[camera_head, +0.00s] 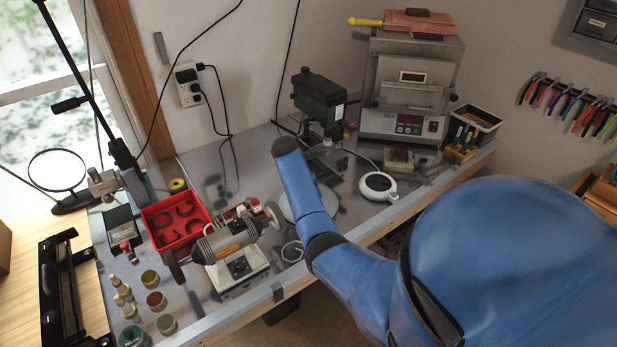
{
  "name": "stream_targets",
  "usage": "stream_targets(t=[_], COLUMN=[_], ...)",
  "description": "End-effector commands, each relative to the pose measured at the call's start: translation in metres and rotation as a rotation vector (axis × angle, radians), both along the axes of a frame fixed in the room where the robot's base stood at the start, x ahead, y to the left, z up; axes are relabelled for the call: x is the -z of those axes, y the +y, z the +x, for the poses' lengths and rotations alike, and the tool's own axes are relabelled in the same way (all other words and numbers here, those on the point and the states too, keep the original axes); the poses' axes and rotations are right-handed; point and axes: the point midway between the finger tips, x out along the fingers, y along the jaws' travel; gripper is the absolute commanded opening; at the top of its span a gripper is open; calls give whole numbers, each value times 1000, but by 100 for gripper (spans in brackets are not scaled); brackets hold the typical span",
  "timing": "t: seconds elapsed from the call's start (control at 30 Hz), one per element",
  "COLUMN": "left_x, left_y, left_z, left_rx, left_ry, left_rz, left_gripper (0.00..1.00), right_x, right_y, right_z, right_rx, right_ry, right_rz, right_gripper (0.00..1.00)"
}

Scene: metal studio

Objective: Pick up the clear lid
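The arm ends in a dark rounded joint further back over the bench. No gripper fingers show there. No arm comes in from the left.
The grinder (232,250) and a red tray (176,222) stand left of the piece. Small jars (157,301) stand at the front left. A grey round plate (330,203) lies partly behind my arm. A white round device (378,187) and a kiln-like machine (408,90) are further right.

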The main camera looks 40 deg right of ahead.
Motion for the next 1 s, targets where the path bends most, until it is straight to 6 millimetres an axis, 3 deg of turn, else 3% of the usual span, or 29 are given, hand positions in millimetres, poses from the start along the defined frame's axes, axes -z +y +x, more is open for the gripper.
stream_targets(t=[0.07,0.47,1.0], left_x=[0,0,1], left_y=[0,0,0], left_z=[0,0,0], left_rx=[0,0,0], left_ry=[0,0,0], left_rz=[0,0,0], left_gripper=[43,43,43], right_x=[0,0,-5], right_y=[0,0,0], right_z=[0,0,1], right_rx=[0,0,1], right_ry=[0,0,-1], right_rz=[0,0,-2], right_gripper=[63,1,0])
